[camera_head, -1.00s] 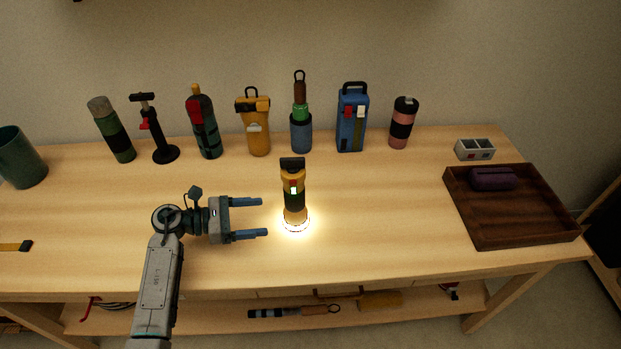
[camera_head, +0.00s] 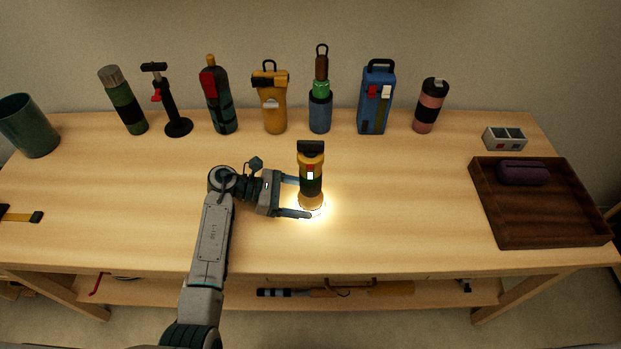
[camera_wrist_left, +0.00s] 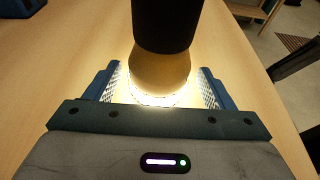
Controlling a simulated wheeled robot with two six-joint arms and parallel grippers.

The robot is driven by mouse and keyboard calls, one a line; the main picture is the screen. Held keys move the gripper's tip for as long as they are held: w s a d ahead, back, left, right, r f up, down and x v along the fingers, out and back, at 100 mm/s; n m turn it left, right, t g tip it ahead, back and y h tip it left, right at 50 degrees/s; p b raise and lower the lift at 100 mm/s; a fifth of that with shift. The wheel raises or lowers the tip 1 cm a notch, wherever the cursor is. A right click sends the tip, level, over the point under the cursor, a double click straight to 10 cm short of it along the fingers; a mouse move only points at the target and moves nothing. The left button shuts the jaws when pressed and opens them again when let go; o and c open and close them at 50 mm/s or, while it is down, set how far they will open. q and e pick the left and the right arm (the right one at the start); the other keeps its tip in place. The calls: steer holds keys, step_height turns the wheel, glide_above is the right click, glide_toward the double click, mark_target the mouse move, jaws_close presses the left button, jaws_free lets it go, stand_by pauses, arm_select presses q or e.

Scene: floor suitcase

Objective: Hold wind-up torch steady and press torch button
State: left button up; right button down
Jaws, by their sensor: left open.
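The wind-up torch (camera_head: 311,178) stands upright on the wooden table, yellow and dark with a black top and a small red-and-white patch on its side. Bright light glows on the table around its base. My left gripper (camera_head: 304,197) is open, with its blue fingers reaching to either side of the torch's lower part. In the left wrist view the torch's yellow lower body (camera_wrist_left: 160,75) and dark band stand between the two open fingers, with gaps on both sides. My right gripper is not in view.
A row of bottles, a pump (camera_head: 171,105) and a blue case (camera_head: 376,100) stands along the back. A dark wooden tray (camera_head: 550,225) holding a purple case (camera_head: 523,172) is at the right, with a small grey box (camera_head: 504,139) behind it. A green mug (camera_head: 28,128) is at the left. Table between torch and tray is clear.

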arm_select(q)
steer(key=shift+x, duration=0.8)
steer(key=c, duration=0.6)
steer(key=shift+c, duration=0.2)
stand_by(3.0)
